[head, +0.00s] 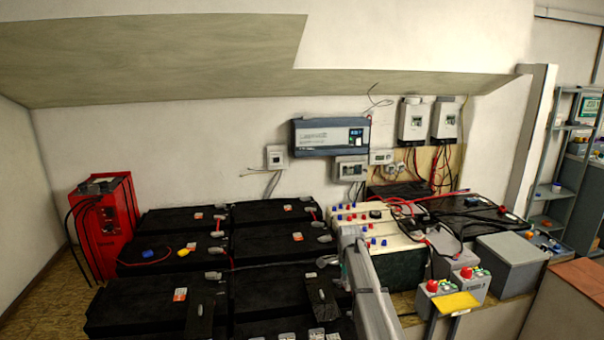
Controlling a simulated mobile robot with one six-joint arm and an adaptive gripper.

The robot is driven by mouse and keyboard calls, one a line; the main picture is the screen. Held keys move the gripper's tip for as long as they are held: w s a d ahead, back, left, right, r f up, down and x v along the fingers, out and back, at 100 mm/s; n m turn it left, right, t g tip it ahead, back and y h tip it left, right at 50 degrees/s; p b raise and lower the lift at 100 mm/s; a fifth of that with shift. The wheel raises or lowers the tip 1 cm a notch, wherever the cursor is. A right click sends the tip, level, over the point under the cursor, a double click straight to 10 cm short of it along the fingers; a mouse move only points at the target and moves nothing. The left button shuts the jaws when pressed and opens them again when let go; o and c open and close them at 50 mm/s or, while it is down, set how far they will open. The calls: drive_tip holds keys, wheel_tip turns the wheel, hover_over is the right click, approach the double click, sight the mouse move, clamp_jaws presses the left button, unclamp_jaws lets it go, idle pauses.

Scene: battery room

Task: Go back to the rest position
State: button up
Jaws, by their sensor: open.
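A pale grey bar (370,285) rises from the bottom edge right of the middle. I cannot tell whether it is part of my arm or a rail of the place.
Black batteries (150,300) fill the lower left and middle. A red unit (103,225) stands at far left. Pale-topped batteries (385,243), a grey box (511,262) and red-knobbed switch boxes (437,297) stand right. Inverters (331,137) hang on the wall. A shelf (568,185) stands far right.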

drive_tip(key=s+f+n+b, duration=0.2)
drive_tip(key=s+n, duration=0.1)
drive_tip(key=s, duration=0.4)
drive_tip(key=s+d+f+n+b, duration=0.1)
drive_tip(key=s+f+n+b, duration=0.1)
drive_tip(key=s, duration=0.5)
drive_tip(key=s+f+n+b, duration=0.2)
drive_tip(key=s+n, duration=0.2)
drive_tip(key=s, duration=0.3)
drive_tip(key=shift+s+d+f+n+b, duration=0.15)
drive_tip(key=shift+s+f+n+b, duration=0.15)
drive_tip(key=shift+s+f+b, duration=0.1)
drive_tip(key=s+f+n+b, duration=0.1)
drive_tip(key=s+n, duration=0.1)
drive_tip(key=s, duration=0.2)
drive_tip(key=s+f+n+b, duration=0.1)
drive_tip(key=s+n, duration=0.1)
drive_tip(key=s, duration=0.2)
drive_tip(key=s+f+n+b, duration=0.1)
drive_tip(key=s+n, duration=0.1)
drive_tip(key=s, duration=0.1)
drive_tip(key=shift+s+d+f, duration=0.2)
drive_tip(key=shift+s, duration=0.2)
wheel_tip(320, 180, up, 14)
drive_tip(key=p, duration=1.4)
drive_tip(key=shift+w+r, duration=0.15)
drive_tip(key=shift+r, duration=0.1)
drive_tip(key=shift+c, duration=0.2)
